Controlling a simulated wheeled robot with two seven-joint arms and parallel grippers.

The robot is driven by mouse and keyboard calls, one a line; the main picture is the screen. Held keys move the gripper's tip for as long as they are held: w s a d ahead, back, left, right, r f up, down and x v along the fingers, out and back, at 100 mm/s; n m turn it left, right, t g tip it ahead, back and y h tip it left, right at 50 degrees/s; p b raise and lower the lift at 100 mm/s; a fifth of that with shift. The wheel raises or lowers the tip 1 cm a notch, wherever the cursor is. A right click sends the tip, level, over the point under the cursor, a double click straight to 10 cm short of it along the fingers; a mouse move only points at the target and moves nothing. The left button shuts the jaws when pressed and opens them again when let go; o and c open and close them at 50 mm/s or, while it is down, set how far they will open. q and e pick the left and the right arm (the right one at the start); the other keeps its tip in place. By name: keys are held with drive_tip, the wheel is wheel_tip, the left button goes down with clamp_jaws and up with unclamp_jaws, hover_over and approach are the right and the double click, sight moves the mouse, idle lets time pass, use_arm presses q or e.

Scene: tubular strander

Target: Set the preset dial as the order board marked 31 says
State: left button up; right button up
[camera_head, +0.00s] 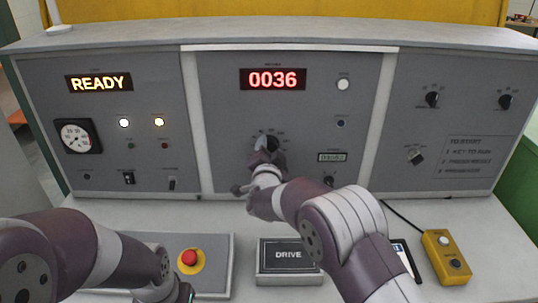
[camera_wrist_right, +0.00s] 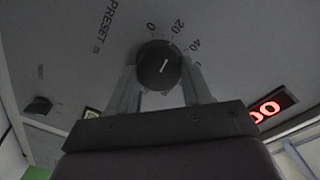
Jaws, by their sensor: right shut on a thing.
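The preset dial (camera_wrist_right: 158,62) is a round black knob on the grey panel, lettered PRESET m, with 0, 20 and 40 readable around it. Its white pointer line slants toward the 20. My right gripper (camera_head: 264,158) is shut on the dial, one finger on each side, in the right wrist view (camera_wrist_right: 160,80). In the head view the dial (camera_head: 272,141) is partly hidden by that gripper. My left arm is at the bottom left; its fingers cannot be made out. No board marked 31 can be read.
The panel has a READY display (camera_head: 99,82), a red 0036 display (camera_head: 273,79), a gauge (camera_head: 75,137), lamps and switches. On the desk are a red button (camera_head: 189,257), a DRIVE box (camera_head: 288,255) and a yellow box (camera_head: 447,257) with a cable. My right arm crosses the desk.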

idle(0.4)
drive_tip(key=o, duration=1)
drive_tip(key=shift+o, duration=0.2)
drive_tip(key=shift+s, duration=0.1)
drive_tip(key=shift+s, duration=0.35)
drive_tip(key=s+b, duration=0.2)
drive_tip(key=s, duration=0.9)
drive_tip(key=shift+s+a+r, duration=0.2)
drive_tip(key=shift+s+a, duration=0.05)
drive_tip(key=shift+s, duration=0.15)
